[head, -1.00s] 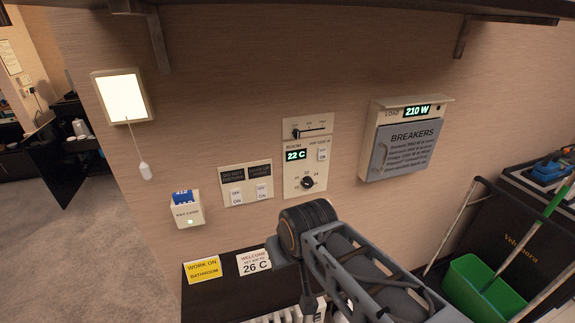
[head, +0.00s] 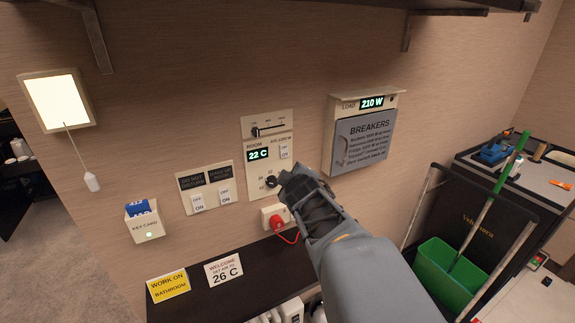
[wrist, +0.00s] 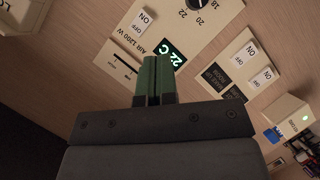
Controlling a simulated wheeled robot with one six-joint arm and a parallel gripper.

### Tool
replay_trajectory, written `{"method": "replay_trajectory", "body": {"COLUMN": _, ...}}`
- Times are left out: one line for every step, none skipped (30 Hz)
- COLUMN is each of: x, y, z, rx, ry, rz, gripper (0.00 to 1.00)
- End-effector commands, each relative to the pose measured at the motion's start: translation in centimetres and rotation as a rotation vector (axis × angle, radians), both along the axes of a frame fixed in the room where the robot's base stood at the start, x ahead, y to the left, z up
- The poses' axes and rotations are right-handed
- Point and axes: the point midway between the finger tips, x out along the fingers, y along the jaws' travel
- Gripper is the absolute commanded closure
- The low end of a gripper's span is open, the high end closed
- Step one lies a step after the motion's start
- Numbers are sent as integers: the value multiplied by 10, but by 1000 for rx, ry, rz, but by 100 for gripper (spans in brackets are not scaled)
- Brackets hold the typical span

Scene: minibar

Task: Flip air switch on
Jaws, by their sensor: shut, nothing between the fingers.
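The air switch (head: 284,151) is a small white rocker marked OFF and ON, on the upper right of the cream room-control panel (head: 249,187). In the wrist view the same switch (wrist: 144,20) shows beside the "AIR 1200 W" label, above the fingertips. I cannot tell which side is pressed in. My gripper (head: 284,178) is in front of the panel's lower right, below the switch and by the dial (head: 270,182). In the wrist view the green fingers of my gripper (wrist: 156,60) are together and empty, over the panel near the 22 C display (wrist: 172,54).
Two labelled rocker switches (head: 211,199) and a key card holder (head: 145,222) are to the left. The breaker box (head: 362,143) hangs to the right, reading 210 W. A red plug (head: 277,222) is below the panel. A dark shelf (head: 330,4) overhangs above.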

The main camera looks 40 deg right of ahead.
Motion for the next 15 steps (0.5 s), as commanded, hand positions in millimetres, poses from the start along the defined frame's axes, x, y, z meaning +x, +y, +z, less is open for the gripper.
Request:
{"method": "replay_trajectory", "body": {"x": 4, "y": -18, "z": -5, "rx": -91, "ry": -12, "rz": 43, "gripper": 100}}
{"method": "replay_trajectory", "body": {"x": 6, "y": -26, "z": -3, "rx": -153, "ry": -20, "rz": 79, "gripper": 100}}
{"method": "replay_trajectory", "body": {"x": 8, "y": -34, "z": -2, "rx": -229, "ry": -30, "rz": 125, "gripper": 100}}
{"method": "replay_trajectory", "body": {"x": 9, "y": -40, "z": -2, "rx": -281, "ry": -34, "rz": 160, "gripper": 100}}
{"method": "replay_trajectory", "body": {"x": 9, "y": -44, "z": -2, "rx": -331, "ry": -38, "rz": 194, "gripper": 100}}
{"method": "replay_trajectory", "body": {"x": 9, "y": -50, "z": -3, "rx": -387, "ry": -42, "rz": 238, "gripper": 100}}
{"method": "replay_trajectory", "body": {"x": 9, "y": -52, "z": -4, "rx": -425, "ry": -45, "rz": 269, "gripper": 100}}
{"method": "replay_trajectory", "body": {"x": 8, "y": -55, "z": -5, "rx": -457, "ry": -46, "rz": 297, "gripper": 100}}
{"method": "replay_trajectory", "body": {"x": 7, "y": -58, "z": -7, "rx": -495, "ry": -49, "rz": 332, "gripper": 100}}
{"method": "replay_trajectory", "body": {"x": 6, "y": -59, "z": -8, "rx": -520, "ry": -51, "rz": 357, "gripper": 100}}
{"method": "replay_trajectory", "body": {"x": 6, "y": -60, "z": -9, "rx": -542, "ry": -53, "rz": 379, "gripper": 100}}
{"method": "replay_trajectory", "body": {"x": 4, "y": -62, "z": -10, "rx": -565, "ry": -55, "rz": 403, "gripper": 100}}
{"method": "replay_trajectory", "body": {"x": 4, "y": -62, "z": -11, "rx": -578, "ry": -56, "rz": 418, "gripper": 100}}
{"method": "replay_trajectory", "body": {"x": 3, "y": -62, "z": -12, "rx": -589, "ry": -58, "rz": 433, "gripper": 100}}
{"method": "replay_trajectory", "body": {"x": 2, "y": -63, "z": -12, "rx": -600, "ry": -60, "rz": 446, "gripper": 100}}
